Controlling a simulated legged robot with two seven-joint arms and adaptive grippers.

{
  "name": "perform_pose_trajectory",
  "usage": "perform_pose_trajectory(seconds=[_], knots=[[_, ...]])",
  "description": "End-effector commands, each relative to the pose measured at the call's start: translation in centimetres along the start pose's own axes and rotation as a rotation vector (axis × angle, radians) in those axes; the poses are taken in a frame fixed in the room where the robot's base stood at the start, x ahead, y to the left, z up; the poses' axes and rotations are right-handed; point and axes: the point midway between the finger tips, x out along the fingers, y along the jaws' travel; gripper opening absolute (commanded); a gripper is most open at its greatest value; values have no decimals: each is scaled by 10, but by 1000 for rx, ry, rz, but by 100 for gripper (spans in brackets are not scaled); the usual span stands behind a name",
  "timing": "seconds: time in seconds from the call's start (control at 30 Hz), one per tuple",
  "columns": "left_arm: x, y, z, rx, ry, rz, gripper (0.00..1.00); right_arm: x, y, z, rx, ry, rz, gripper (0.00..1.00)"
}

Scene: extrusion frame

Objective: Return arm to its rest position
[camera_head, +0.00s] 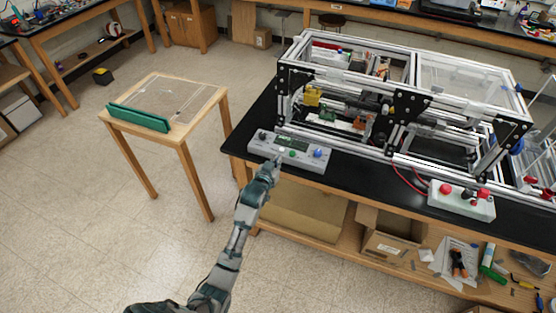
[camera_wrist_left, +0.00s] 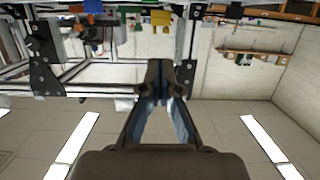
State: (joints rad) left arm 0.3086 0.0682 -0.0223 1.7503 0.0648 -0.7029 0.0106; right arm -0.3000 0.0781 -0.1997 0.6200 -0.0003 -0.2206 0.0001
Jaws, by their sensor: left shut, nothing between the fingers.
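My left gripper (camera_head: 277,160) reaches up from the bottom of the head view to the front of the grey control box (camera_head: 263,145), which has a small display and several knobs. The fingertips overlap the box's front edge in the picture; I cannot tell whether they touch it. In the left wrist view the same gripper (camera_wrist_left: 165,72) has its fingertips together with nothing between them. The extrusion frame (camera_head: 403,125) stands on the black bench behind the box, and part of it also shows in the left wrist view (camera_wrist_left: 40,62). My right gripper is not in view.
A second control box (camera_head: 461,199) with red buttons sits on the black bench (camera_head: 352,181) at right. A small wooden table (camera_head: 190,130) with a green-edged panel stands at left. Below the bench, a shelf holds a cardboard box (camera_head: 391,245) and tools. Floor at lower left is clear.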

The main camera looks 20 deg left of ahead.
Motion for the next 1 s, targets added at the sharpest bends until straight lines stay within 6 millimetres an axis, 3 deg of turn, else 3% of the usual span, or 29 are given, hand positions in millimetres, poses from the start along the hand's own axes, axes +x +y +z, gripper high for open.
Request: perform_pose_trajectory(seconds=[0.43, 0.57, 0.67, 0.77, 0.8, 0.87, 1.0], knots=[[0, 0, 1, 0, -2, 0, 0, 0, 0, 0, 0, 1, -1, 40], [5, 2, 31, 3, -48, 2, 0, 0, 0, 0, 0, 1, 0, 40], [9, 5, 90, 10, -135, 5, 0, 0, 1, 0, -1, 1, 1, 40], [4, 9, 172, 21, -253, 12, 0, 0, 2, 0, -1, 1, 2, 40], [-1, 10, 207, 25, -302, 14, 0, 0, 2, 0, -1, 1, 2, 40], [-12, 13, 257, 33, -372, 18, 0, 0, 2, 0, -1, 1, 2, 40], [-53, 17, 368, 53, -534, 30, 0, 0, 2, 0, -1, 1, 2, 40]])
